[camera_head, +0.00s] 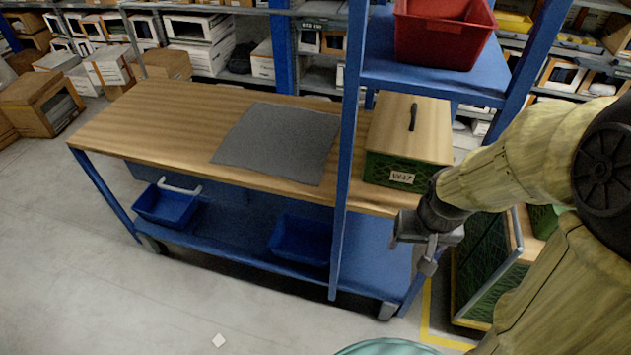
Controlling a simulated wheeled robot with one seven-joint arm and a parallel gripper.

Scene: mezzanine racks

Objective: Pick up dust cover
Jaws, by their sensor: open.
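A box-shaped cover with a light wooden top (425,122) and dark green patterned sides stands on the right end of the wooden workbench (150,115). It looks like the dust cover. A black handle (412,117) stands up from its top, and a white label (401,177) is on its front side. Whatever is under it is hidden. My gripper (418,262) is open and empty, in front of and below the cover, near the bench's front right corner, apart from the cover. My arm comes in from the right.
A flat grey mat (275,140) lies on the bench. A blue upright (347,150) stands left of the cover, and a blue shelf (430,77) with a red bin (443,35) overhangs behind it. Blue bins (168,205) sit below. A green-sided crate (487,265) stands right of the bench.

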